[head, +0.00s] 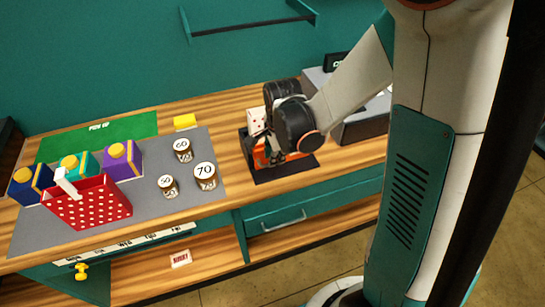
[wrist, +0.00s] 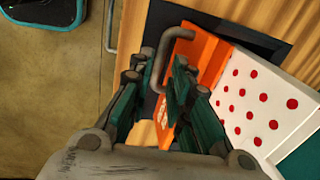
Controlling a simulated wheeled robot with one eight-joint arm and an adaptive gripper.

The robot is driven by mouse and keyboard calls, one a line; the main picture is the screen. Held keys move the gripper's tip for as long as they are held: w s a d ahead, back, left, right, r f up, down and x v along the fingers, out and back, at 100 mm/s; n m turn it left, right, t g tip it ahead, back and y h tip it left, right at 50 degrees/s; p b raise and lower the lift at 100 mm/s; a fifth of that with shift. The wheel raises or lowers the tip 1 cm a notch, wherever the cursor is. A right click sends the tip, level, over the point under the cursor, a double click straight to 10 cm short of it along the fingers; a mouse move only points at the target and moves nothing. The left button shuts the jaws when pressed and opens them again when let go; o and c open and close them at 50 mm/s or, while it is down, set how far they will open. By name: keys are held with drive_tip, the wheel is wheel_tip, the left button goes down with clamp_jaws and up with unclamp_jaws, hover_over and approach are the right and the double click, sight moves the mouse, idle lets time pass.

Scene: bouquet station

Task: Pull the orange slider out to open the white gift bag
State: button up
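The white gift bag with red dots (wrist: 262,100) stands on a black base (head: 272,173); it also shows in the head view (head: 256,119), partly behind my wrist. The orange slider (wrist: 205,55) lies along the bag's side and carries a grey bent handle (wrist: 168,48). In the head view only small orange parts (head: 261,157) show past my gripper. My gripper (wrist: 160,68) is open at the slider, with the handle between its fingers. A gap shows on the left finger's side; whether the right finger touches the handle is unclear.
A red dotted basket (head: 88,205) and blue, teal and purple boxes stand on the grey mat (head: 120,235) at left. Several numbered jars, one marked 70 (head: 204,177), stand left of the black base. A grey box (head: 362,125) is behind my arm at right.

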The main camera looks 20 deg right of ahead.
drive_tip(key=shift+w+f, duration=0.2)
drive_tip(key=shift+f, duration=0.95)
drive_tip(key=shift+c, duration=0.5)
clamp_jaws()
drive_tip(key=shift+s, duration=0.15)
drive_tip(key=s+b, duration=0.1)
drive_tip(key=s, duration=0.3)
drive_tip(key=shift+s, duration=0.15)
drive_tip(key=shift+o, duration=0.5)
unclamp_jaws()
